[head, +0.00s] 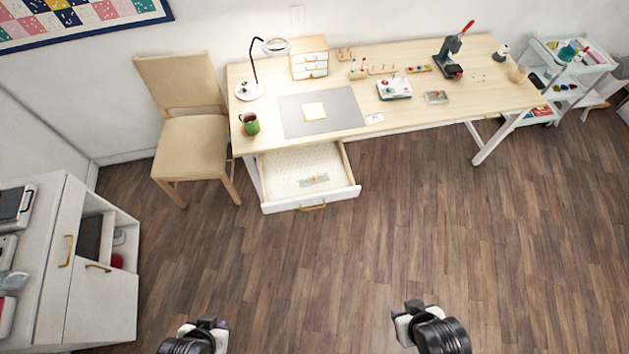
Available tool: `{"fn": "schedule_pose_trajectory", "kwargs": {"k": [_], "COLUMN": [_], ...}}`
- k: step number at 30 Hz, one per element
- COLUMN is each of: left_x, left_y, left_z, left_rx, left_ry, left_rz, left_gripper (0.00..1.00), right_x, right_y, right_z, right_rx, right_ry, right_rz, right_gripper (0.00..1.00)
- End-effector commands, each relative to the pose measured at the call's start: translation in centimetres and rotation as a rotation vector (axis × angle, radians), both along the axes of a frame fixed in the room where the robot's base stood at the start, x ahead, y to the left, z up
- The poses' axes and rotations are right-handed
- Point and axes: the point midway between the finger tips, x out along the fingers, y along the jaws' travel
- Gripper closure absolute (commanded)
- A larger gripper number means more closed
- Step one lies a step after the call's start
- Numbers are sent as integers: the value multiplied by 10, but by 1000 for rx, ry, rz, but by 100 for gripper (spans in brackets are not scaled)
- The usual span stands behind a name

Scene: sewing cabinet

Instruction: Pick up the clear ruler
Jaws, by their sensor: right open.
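A small, pale, see-through strip (314,181) that looks like the clear ruler lies in the pulled-out desk drawer (290,204). A small orange spot shows at its middle, and its markings are too small to read. My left gripper (207,324) is at the bottom edge, over the floor, well short of the drawer; its fingers are not clear enough to tell if they are open. My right gripper (411,308) is open over the floor, at the lower middle right, far from the drawer and touching nothing.
The wooden desk (400,112) carries a lamp (250,88), a green mug (250,123), a grey mat (345,108) and a press (451,55). A chair (188,145) stands left of the drawer, and a white cabinet (104,302) is at lower left. The floor before the desk is clear.

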Motion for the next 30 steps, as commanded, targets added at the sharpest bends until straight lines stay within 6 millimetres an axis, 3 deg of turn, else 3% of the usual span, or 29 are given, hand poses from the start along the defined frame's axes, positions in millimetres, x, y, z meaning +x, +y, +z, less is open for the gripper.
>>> {"fn": "schedule_pose_trajectory", "kwargs": {"k": [7, 25, 30], "left_x": [0, 0, 0], "left_y": [0, 0, 0], "left_z": [0, 0, 0], "left_rx": [0, 0, 0], "left_ry": [0, 0, 0], "left_rz": [0, 0, 0], "left_gripper": [80, 23, 22], "right_x": [0, 0, 0], "right_y": [-2, -2, -1], "right_z": [0, 0, 0], "right_rx": [-5, -7, -2], "right_ry": [-1, -1, 0], "right_rz": [4, 4, 1], "right_gripper": [57, 57, 57]}}
